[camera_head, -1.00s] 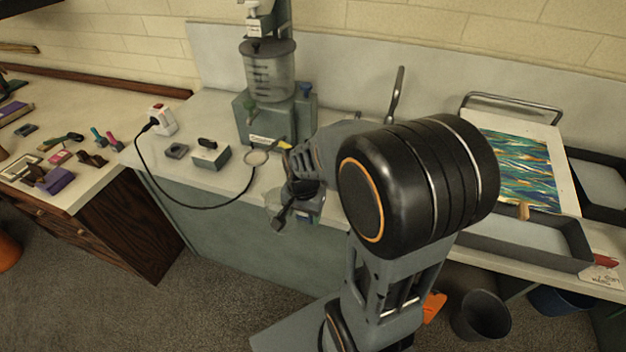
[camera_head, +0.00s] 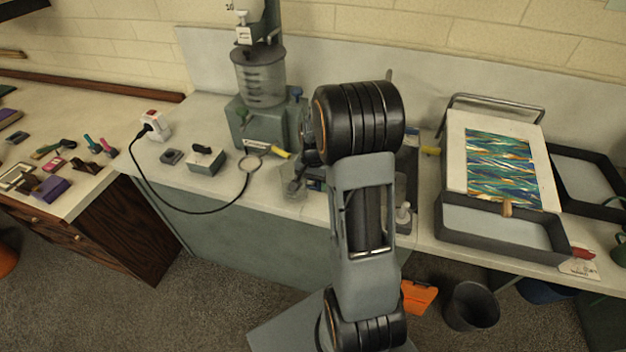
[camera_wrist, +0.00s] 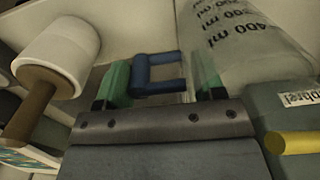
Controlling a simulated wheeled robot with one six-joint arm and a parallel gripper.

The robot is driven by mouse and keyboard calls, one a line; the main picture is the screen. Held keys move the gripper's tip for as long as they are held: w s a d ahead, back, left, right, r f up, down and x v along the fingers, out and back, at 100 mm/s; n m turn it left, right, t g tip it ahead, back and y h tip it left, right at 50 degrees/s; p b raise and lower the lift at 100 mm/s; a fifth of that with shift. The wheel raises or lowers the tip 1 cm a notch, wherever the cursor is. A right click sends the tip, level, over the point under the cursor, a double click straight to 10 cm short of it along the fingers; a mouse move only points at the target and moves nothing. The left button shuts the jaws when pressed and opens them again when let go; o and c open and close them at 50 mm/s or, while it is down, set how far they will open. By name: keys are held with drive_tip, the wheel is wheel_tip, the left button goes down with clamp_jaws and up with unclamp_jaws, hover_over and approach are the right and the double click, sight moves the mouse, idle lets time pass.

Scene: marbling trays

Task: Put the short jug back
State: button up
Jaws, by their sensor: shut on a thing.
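In the wrist view a blue U-shaped handle (camera_wrist: 143,76) lies between the green fingertips of my gripper (camera_wrist: 162,82). My gripper is shut on this handle. It seems to join the clear short jug (camera_wrist: 245,40), whose wall carries black ml marks up to 400 and leans across the upper right. The jug's base and rim are not clear there. In the head view my gripper (camera_head: 297,186) is low over the front of the bench, partly hidden by my arm. The jug is hard to make out there, and I cannot tell whether it touches the bench.
A grey machine (camera_head: 240,122) with a clear ringed vessel (camera_head: 262,80) stands behind, left of my arm. A small switch box (camera_head: 206,162), a ring (camera_head: 250,164) and a black cable lie left. A dark tray (camera_head: 495,238) and a marbled sheet (camera_head: 495,160) are right.

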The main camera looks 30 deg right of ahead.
drive_tip(key=shift+f, duration=0.2)
drive_tip(key=shift+f, duration=0.1)
drive_tip(key=shift+f, duration=0.15)
drive_tip(key=o, duration=1.3)
